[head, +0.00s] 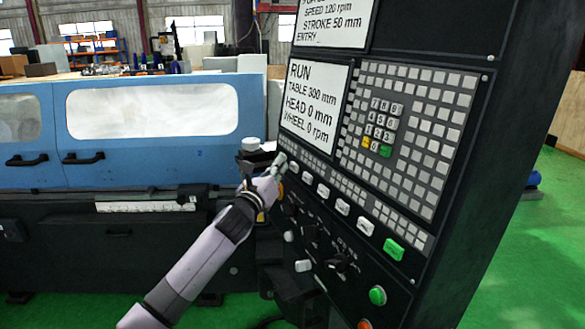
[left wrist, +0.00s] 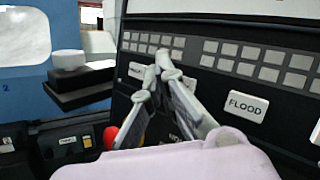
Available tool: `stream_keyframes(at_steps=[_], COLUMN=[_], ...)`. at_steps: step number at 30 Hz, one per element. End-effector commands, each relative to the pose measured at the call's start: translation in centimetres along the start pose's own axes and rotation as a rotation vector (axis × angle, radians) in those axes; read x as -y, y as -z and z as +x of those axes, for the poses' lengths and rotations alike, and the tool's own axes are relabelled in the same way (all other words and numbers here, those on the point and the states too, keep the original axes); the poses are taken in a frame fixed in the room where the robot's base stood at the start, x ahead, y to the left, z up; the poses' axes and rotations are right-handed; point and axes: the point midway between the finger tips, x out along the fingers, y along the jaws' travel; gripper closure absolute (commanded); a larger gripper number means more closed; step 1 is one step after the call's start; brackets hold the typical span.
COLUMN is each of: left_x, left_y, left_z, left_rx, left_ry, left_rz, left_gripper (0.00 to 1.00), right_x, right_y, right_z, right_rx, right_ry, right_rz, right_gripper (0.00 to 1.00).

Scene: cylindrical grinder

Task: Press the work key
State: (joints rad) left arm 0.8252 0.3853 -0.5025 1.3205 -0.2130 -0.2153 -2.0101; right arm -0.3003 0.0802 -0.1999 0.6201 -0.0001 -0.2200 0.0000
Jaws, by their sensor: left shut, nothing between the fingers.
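The control panel (head: 395,150) carries a slanting row of large white keys under the screen. My left gripper (head: 279,160) is shut and empty, its fingertips close to the upper left end of this row. In the left wrist view my left gripper (left wrist: 157,70) points at the panel, in front of a white key (left wrist: 136,70) that its fingers partly cover. That key's lettering is too small and covered to read surely, so I cannot tell whether it is the work key. Contact with it cannot be told. My right gripper is out of view.
A white FLOOD key (left wrist: 247,105) sits right of my fingers. Small grey keys (left wrist: 229,49) run above the row. A green key (head: 393,249) ends the row; knobs lie below. The blue grinder enclosure (head: 160,160) stands left.

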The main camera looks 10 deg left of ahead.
Motion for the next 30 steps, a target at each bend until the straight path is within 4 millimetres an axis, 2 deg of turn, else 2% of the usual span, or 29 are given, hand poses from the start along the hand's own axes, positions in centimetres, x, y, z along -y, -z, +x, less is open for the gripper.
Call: stream_keyframes(at_steps=[30], left_x=[0.58], left_y=[0.52], left_z=[0.73], left_rx=[0.000], left_ry=[0.000], left_rz=[-0.001], left_gripper=[1.00], right_x=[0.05], right_y=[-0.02], right_z=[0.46], right_rx=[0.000], right_ry=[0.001], right_rz=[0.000], right_gripper=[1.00])
